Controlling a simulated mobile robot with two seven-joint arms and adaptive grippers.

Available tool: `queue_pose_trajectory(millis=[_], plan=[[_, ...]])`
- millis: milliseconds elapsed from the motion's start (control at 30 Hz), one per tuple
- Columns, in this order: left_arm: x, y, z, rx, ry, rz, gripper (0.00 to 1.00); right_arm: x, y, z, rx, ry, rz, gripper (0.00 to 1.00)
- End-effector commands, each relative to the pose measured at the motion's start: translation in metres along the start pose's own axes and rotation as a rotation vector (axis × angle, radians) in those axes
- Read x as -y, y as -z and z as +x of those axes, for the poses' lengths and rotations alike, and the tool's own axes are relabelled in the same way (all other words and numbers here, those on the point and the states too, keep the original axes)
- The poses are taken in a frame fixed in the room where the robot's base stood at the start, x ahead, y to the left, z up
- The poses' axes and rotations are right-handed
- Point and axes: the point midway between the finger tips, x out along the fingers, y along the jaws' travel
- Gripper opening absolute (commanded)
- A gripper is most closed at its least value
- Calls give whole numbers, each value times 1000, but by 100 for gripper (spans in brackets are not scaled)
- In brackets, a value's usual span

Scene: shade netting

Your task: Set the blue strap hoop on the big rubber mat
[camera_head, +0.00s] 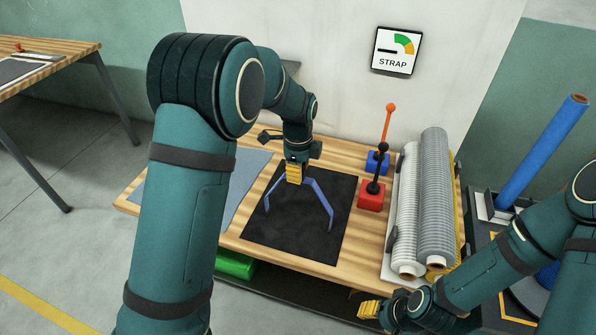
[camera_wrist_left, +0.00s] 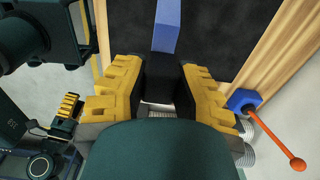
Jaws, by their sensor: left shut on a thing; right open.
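The blue strap hoop (camera_head: 322,198) is an arch whose two legs spread downward over the black mat. My left gripper (camera_head: 294,174) is shut on the top of the hoop. In the left wrist view, a blue strip of the hoop (camera_wrist_left: 167,30) runs out from between the yellow finger pads. The big black rubber mat (camera_head: 285,238) lies flat on the wooden table below the hoop. I cannot tell whether the leg ends touch the mat. My right gripper (camera_head: 368,309) is open and empty, in front of the table's near edge.
A blue-grey sheet (camera_head: 247,185) lies left of the mat. Right of it stand a red block (camera_head: 371,195) and a blue block (camera_head: 377,162) with an orange-knobbed lever, then grey mesh rolls (camera_head: 435,200). A STRAP sign (camera_head: 397,50) hangs on the wall.

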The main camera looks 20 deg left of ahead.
Motion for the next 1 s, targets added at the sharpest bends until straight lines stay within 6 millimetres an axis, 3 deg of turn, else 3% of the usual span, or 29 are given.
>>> queue_pose_trajectory(millis=[233, 267, 300, 667, 867, 1000], plan=[[0, 0, 4, -1, 0, 0, 0, -1, 0, 2, -1, 0, 0, 47], [0, 0, 3, 0, 0, 0, 41, -1, 0, 2, -1, 0, 0, 47], [0, 0, 2, 0, 0, 0, 51, 0, 0, 1, -1, 0, 0, 47], [0, 0, -1, 0, 0, 0, 51, 0, 0, -1, -1, 0, 0, 47], [0, 0, -27, -1, 2, 1, 51, 2, 2, -6, -4, 0, 1, 47], [1, 0, -58, -2, 4, 0, 51, 4, 4, -11, -8, -1, 2, 47]])
